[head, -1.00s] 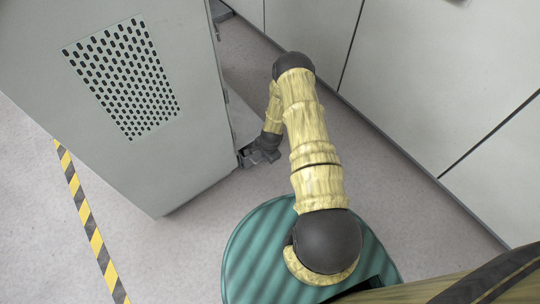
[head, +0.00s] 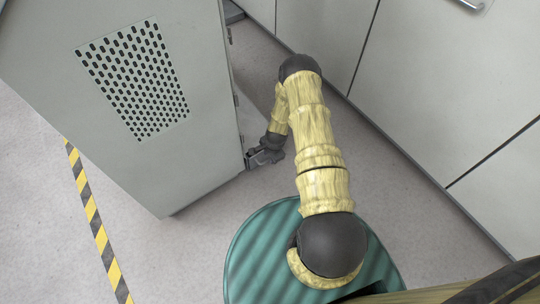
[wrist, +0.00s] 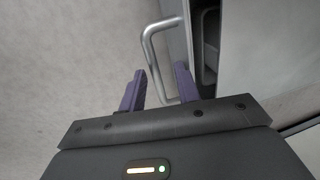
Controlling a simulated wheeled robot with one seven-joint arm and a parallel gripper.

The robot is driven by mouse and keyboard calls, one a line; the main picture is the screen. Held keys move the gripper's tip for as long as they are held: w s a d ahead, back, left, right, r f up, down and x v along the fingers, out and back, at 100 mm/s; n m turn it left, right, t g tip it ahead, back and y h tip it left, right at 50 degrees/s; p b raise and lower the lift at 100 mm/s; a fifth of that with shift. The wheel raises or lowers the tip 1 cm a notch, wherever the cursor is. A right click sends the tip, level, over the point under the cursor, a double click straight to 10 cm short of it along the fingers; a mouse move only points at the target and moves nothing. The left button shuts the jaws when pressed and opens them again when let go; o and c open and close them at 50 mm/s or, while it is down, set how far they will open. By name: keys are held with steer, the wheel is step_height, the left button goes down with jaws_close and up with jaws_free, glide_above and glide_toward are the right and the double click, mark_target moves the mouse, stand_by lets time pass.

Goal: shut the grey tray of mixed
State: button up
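In the wrist view a silver bar handle (wrist: 153,58) stands out from a grey front (wrist: 186,35), which may be the tray's; no label shows to confirm it. My gripper (wrist: 160,82) has its two purple fingers apart, with the handle's lower part showing between them. I cannot tell whether they touch it. In the head view my gripper (head: 262,156) is low beside the right side of the grey cabinet (head: 190,175). The tray's inside is hidden in the head view.
The cabinet has a perforated vent panel (head: 135,80). A yellow-black floor stripe (head: 95,215) runs at left. A pale wall of panels (head: 440,90) stands at right, with a strip of bare floor (head: 255,65) between it and the cabinet.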

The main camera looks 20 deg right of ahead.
steer(key=s+r+p, duration=0.3)
steer(key=r+p, duration=0.5)
steer(key=r, duration=0.9)
steer(key=shift+s+d, duration=0.15)
steer(key=shift+d, duration=0.3)
steer(key=s+a+r+n+p, duration=0.2)
steer(key=r+n, duration=0.5)
steer(key=r, duration=1.5)
steer(key=s+a+r+n+p, duration=0.15)
steer(key=s+r+n, duration=0.25)
steer(key=s+r, duration=0.45)
steer(key=s+a+r+n+p, duration=0.1)
steer(key=s+a+r+n, duration=0.3)
steer(key=r, duration=0.7)
step_height(320, 180, up, 37)
steer(key=p, duration=3.7)
steer(key=shift+s+d+f+h, duration=0.2)
steer(key=shift+d+h, duration=0.1)
steer(key=shift+d, duration=0.1)
